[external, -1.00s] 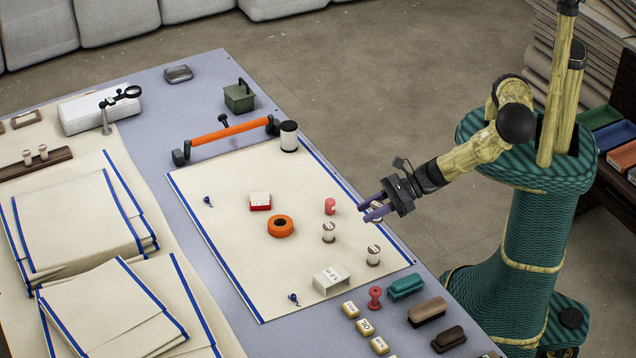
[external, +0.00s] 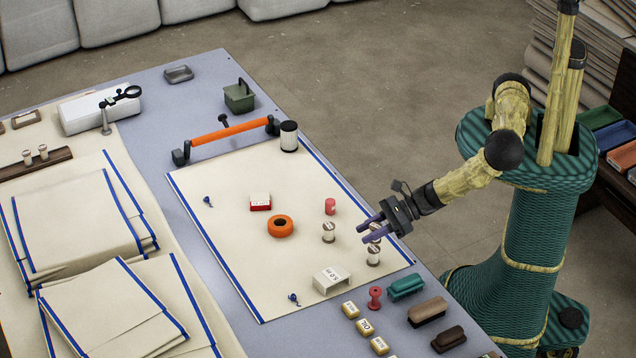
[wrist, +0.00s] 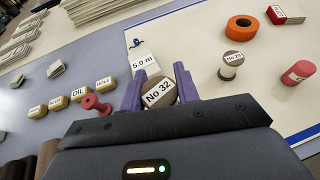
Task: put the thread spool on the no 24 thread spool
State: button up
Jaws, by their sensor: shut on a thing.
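My gripper (external: 370,227) is shut on a pale thread spool with brown ends, labelled No 32 (wrist: 158,92) in the wrist view. In the external view the gripper partly hides the held spool. It appears above a standing pale spool (external: 373,257) near the right edge of the cloth, seemingly with a gap.
A white 5.0 m block (external: 331,280) stands in front left of the gripper. A red cylinder (external: 330,206), orange tape roll (external: 281,226) and red-white box (external: 260,201) lie on the cloth. A red spool (external: 375,297) and brushes (external: 427,312) line the near table edge.

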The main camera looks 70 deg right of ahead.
jog(key=shift+f, duration=1.35)
jog(key=shift+f, duration=0.1)
jog(key=o, duration=0.9)
jog(key=shift+o, duration=0.2)
jog(key=b+v, duration=0.1)
jog(key=v, duration=0.6)
jog(key=shift+s+r, duration=0.2)
jog(key=shift+d, duration=0.15)
